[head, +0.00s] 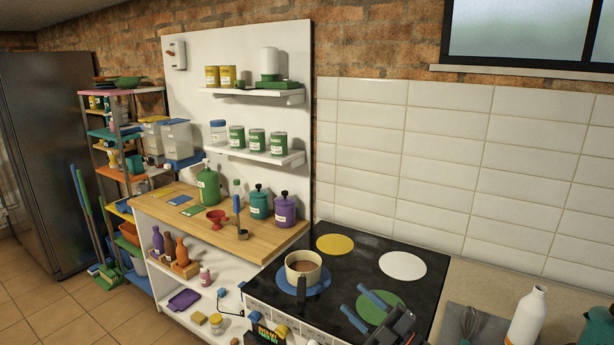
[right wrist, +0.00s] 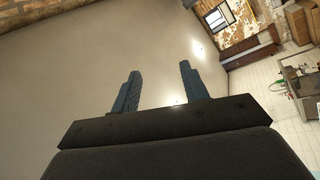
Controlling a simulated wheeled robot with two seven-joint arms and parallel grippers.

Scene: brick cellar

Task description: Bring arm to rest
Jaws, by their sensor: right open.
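My right gripper (head: 352,297) is at the bottom right of the head view, over the front of the black stove top (head: 338,264). Its two blue fingers stand apart with nothing between them. It also shows open and empty in the right wrist view (right wrist: 160,71), pointing toward a plain pale surface. The dark gripper body hides part of the green round plate (head: 381,306). My left gripper is in neither view.
A cream pan (head: 303,263) with brown contents sits on the blue plate, its dark handle toward me. A white bottle (head: 527,316) and a whisk (head: 470,321) are at right. A wooden-topped shelf unit (head: 262,239) holding bottles and jars is left of the stove.

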